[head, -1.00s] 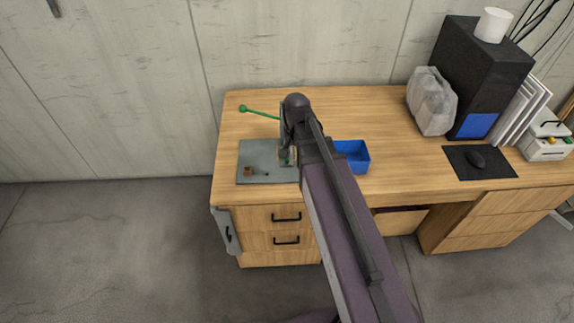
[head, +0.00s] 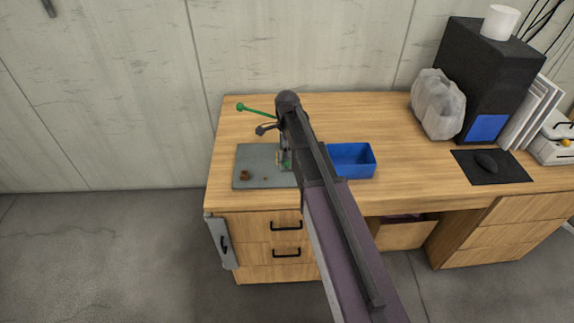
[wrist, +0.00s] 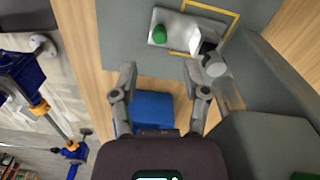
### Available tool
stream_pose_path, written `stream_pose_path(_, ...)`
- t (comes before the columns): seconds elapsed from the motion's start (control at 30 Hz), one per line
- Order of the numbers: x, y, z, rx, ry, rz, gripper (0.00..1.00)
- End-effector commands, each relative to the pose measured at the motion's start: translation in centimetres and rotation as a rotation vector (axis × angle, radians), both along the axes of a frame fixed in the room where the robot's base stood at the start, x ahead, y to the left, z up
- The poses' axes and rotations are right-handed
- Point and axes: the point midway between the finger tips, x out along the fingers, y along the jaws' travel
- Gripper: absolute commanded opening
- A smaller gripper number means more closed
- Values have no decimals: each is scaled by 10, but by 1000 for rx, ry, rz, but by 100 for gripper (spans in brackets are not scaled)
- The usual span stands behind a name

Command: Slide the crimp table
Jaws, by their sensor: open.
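A light-grey sliding table (wrist: 184,24) with a green knob (wrist: 159,34) sits on the grey base plate (wrist: 118,36) in the wrist view, inside yellow lines. I take it to be the crimp table. In the head view the base plate (head: 250,160) lies on the desk's left part, and my arm covers much of the press, whose green lever (head: 258,111) sticks out left. My gripper (wrist: 160,69) is open and empty, its fingers apart, with the knob beyond the fingertips. I cannot tell its height above the plate.
A blue bin (head: 352,160) stands right of the plate; it shows below my fingers in the wrist view (wrist: 152,110). Small brown pieces (head: 245,175) lie on the plate. A wrapped grey block (head: 437,105) and black computer case (head: 487,75) stand at right. The desk's front middle is clear.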

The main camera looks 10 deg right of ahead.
Motion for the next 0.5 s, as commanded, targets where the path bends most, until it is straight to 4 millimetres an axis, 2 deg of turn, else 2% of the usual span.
stream_pose_path(0.5, 0, 0, -7, 0, 0, 3, 59)
